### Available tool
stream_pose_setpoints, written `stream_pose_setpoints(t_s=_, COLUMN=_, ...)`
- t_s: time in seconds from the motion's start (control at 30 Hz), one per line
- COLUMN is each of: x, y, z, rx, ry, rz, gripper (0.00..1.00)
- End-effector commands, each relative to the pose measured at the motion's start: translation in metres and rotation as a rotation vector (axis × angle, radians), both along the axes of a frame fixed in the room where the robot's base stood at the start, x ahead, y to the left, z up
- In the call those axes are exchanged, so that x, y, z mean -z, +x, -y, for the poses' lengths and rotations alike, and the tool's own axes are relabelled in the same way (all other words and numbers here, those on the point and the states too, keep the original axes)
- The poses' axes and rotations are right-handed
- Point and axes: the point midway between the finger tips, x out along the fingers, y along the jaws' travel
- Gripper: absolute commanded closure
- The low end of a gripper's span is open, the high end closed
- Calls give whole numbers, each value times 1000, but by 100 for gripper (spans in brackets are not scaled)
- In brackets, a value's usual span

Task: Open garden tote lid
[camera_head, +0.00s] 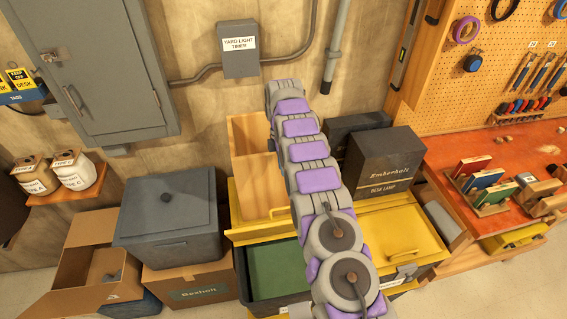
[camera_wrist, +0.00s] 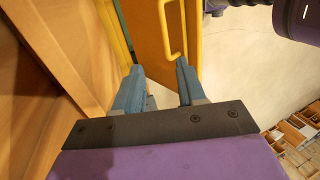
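No label naming a garden tote is readable. A dark bin with a green surface (camera_head: 273,268) stands in the lower middle, partly behind my arm.
The grey tote sits on a cardboard box (camera_head: 190,283), beside an open carton (camera_head: 90,280). A dark Emberholt box (camera_head: 384,165) stands behind the yellow panel. A workbench (camera_head: 500,150) is at right. Wooden boards (camera_wrist: 50,60) crowd the gripper's left; floor (camera_wrist: 250,70) shows right.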

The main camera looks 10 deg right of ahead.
Motion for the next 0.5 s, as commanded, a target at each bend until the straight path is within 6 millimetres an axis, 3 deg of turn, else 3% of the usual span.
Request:
stream_pose_setpoints(t_s=0.37, x=-1, y=1, z=0, rx=0, ry=0, rz=0, gripper=60)
stream_pose_setpoints(t_s=0.5, x=-1, y=0, z=3, rx=5, ry=0, rz=4, gripper=72)
